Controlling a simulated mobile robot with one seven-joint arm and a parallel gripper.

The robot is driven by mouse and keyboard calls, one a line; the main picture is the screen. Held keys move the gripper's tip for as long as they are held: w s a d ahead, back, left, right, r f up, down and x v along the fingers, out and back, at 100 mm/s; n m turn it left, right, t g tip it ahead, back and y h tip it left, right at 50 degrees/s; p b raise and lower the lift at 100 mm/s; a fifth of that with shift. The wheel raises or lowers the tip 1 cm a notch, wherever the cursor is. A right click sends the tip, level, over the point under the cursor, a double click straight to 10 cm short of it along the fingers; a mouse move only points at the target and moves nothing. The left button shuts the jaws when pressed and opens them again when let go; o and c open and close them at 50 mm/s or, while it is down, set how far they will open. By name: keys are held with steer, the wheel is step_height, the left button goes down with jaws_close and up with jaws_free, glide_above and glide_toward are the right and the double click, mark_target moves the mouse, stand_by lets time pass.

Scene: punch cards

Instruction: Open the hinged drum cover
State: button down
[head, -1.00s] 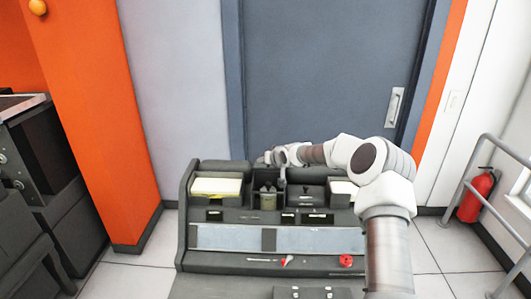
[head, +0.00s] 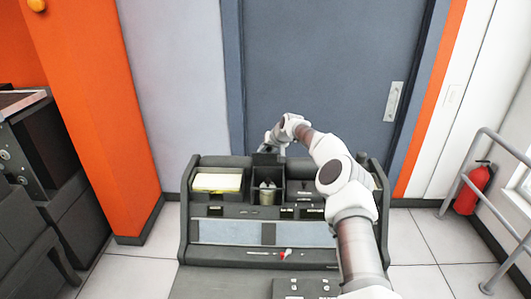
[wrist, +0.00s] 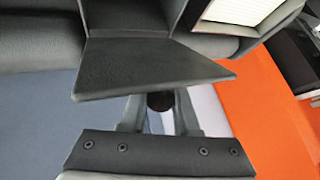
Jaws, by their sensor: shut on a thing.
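The hinged drum cover (head: 266,159) is a dark flat panel standing up at the back of the open middle compartment. In the wrist view the cover (wrist: 150,66) fills the upper middle. A grey drum (head: 267,193) shows in the compartment below it. My gripper (head: 272,143) is at the cover's upper edge, behind the machine's top. In the wrist view my gripper (wrist: 158,108) has its fingers on both sides of a dark round part at the cover, and it is shut on it. The fingertips are partly hidden by the cover.
The card punch machine (head: 185,225) has a left tray with yellowish cards (head: 217,182). My arm hides its right side. A grey door (head: 320,70) is behind, an orange pillar (head: 100,110) at left, and a railing and fire extinguisher (head: 473,189) at right.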

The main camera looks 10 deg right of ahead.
steer(key=shift+w+d+r, duration=0.1)
steer(key=shift+w, duration=0.35)
stand_by(0.5)
steer(key=c, duration=0.7)
jaws_free()
steer(key=shift+o, duration=0.2)
steer(key=b+v, duration=0.4)
steer(key=v, duration=1.3)
steer(key=shift+s, duration=0.15)
